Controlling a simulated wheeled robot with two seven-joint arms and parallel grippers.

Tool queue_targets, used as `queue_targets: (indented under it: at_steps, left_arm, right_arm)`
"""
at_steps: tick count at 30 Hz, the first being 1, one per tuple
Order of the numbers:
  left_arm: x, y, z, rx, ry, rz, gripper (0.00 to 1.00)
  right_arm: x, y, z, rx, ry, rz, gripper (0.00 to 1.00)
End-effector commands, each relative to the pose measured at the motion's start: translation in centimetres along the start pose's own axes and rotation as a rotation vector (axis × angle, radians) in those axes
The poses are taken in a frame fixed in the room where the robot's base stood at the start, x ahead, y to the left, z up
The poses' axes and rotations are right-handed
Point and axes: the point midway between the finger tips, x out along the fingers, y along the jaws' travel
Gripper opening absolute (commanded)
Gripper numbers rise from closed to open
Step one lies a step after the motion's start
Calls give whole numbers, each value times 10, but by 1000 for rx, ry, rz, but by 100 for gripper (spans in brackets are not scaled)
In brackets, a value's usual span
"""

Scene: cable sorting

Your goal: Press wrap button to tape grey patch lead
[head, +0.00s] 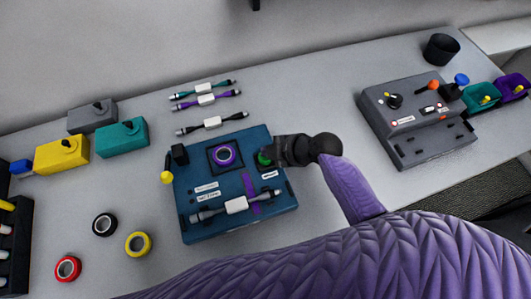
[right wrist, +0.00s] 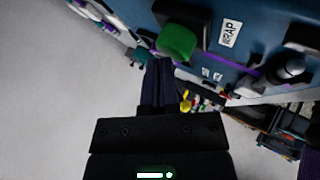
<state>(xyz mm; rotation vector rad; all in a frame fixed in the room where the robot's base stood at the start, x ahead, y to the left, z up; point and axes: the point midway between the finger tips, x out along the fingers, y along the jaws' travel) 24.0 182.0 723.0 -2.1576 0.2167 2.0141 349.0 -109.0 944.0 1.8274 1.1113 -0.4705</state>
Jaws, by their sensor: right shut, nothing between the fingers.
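The blue wrapping machine (head: 183,225) stands mid-table with a purple tape roll (head: 224,154) on top. The grey patch lead (head: 235,205) lies across the machine's front part, over a purple strip (head: 252,186). My right gripper (head: 272,155) is at the machine's right side, beside the green button (head: 263,160), partly hiding it. In the right wrist view the shut, empty fingers (right wrist: 160,64) end close to the green button (right wrist: 176,42), near the WRAP label (right wrist: 230,33). I cannot tell whether they touch it. My left gripper is not in view.
Several cables (head: 205,99) lie behind the machine. Tape rolls (head: 104,224) and coloured boxes (head: 62,154) are at the left. A grey control box (head: 410,150), a black cup (head: 440,49) and small bins (head: 481,97) stand at the right.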

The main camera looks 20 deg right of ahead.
Motion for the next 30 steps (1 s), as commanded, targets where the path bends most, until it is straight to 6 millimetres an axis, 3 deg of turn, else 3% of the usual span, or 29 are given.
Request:
queue_targets:
  at_steps: [16, 25, 30]
  left_arm:
    - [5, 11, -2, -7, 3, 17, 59]
    - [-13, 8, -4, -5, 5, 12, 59]
    - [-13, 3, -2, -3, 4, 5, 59]
  right_arm:
    - [4, -3, 2, 0, 0, -1, 0]
    - [-11, 8, -8, -2, 0, 0, 0]
    - [-11, 8, -8, 0, 0, 0, 0]
